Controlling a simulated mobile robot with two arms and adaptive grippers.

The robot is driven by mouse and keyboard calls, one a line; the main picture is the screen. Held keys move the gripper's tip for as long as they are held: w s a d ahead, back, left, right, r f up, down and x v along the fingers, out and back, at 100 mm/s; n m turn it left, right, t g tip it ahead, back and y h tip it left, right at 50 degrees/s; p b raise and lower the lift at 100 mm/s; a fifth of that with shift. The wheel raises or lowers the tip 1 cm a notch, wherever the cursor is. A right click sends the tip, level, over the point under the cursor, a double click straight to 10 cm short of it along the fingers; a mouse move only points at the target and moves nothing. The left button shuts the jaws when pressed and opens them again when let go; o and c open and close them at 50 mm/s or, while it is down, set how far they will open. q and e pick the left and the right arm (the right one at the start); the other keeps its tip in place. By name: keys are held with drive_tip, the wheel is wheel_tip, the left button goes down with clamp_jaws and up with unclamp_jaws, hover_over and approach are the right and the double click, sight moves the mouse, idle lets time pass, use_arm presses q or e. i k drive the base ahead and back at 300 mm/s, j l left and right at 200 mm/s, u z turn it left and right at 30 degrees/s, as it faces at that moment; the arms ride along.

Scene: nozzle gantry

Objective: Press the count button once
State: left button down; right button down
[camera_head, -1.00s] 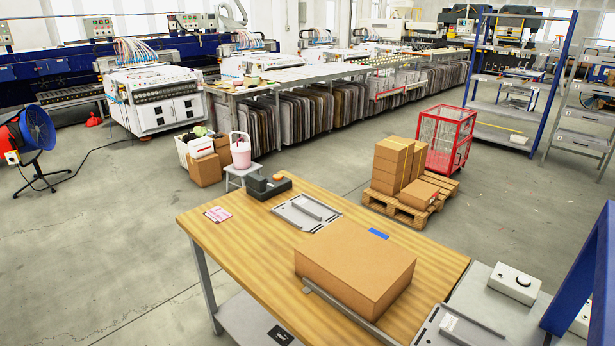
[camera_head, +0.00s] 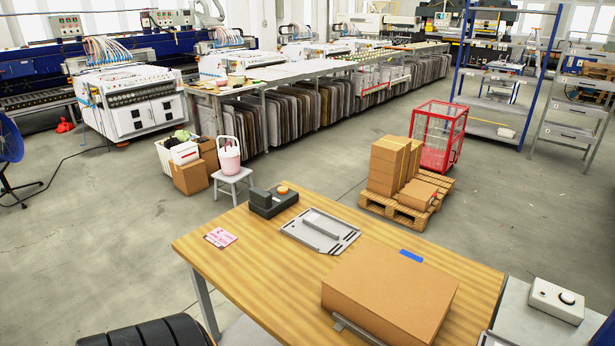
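A black device (camera_head: 272,201) with an orange round top (camera_head: 282,190) stands at the far left corner of the wooden table (camera_head: 230,262). I cannot tell from any label which of them is the count button. Neither of my grippers is in view.
A closed cardboard box (camera_head: 390,290) and a grey metal plate (camera_head: 318,232) lie on the table. A pink card (camera_head: 220,237) lies at its left. A pallet (camera_head: 405,205) with cartons and a red cage (camera_head: 440,135) stand behind. A dark ribbed shape shows at lower left.

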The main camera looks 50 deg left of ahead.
sight(282, 190)
drive_tip(key=j, duration=0.5)
drive_tip(key=k+j+z, duration=0.15)
drive_tip(key=j, duration=0.9)
drive_tip(key=k+j+z, duration=0.15)
drive_tip(key=j, duration=0.35)
drive_tip(key=k+j, duration=0.1)
drive_tip(key=j, duration=0.4)
drive_tip(key=k+j+z, duration=0.15)
drive_tip(key=j, duration=0.35)
drive_tip(key=k+j, duration=0.1)
drive_tip(key=j, duration=0.3)
drive_tip(key=k+j, duration=0.1)
drive_tip(key=j, duration=0.7)
drive_tip(key=k+j, duration=0.15)
drive_tip(key=j, duration=0.25)
